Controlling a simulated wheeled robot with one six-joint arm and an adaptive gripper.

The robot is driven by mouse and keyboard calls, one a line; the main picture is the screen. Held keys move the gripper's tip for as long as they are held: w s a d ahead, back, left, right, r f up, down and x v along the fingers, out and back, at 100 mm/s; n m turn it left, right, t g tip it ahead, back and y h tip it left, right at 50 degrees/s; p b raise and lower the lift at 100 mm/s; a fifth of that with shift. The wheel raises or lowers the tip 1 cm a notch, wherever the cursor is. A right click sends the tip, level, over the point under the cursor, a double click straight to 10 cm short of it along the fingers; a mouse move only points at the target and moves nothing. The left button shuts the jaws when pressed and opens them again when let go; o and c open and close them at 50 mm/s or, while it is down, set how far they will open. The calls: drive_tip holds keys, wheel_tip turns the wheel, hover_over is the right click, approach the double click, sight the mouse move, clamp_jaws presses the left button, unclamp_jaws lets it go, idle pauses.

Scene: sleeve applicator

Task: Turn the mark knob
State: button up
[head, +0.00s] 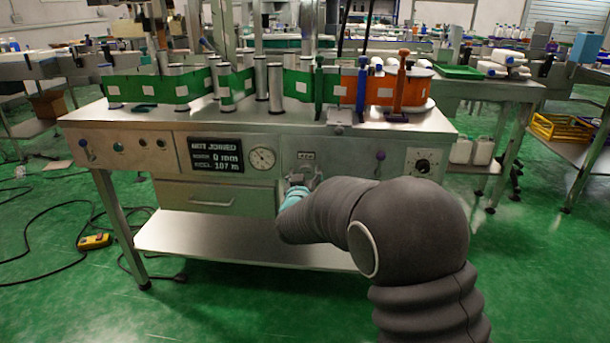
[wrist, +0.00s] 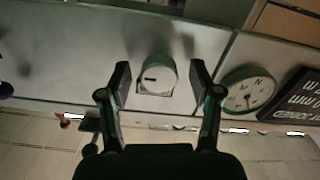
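A pale round knob (wrist: 157,76) with a dark pointer line sits on the metal front panel in the wrist view. My gripper (wrist: 160,66) is open, with one finger on each side of the knob and a visible gap to both. I cannot tell how deep the fingertips reach along the knob. In the head view my gripper (head: 300,184) is at the panel below a small label (head: 305,155), too small to read, and it hides the knob.
A round gauge (head: 262,158) and a black display (head: 215,155) are left of my gripper in the head view. A drawer (head: 215,199) and shelf (head: 240,240) lie below.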

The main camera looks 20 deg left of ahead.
drive_tip(key=v, duration=1.2)
idle(0.3)
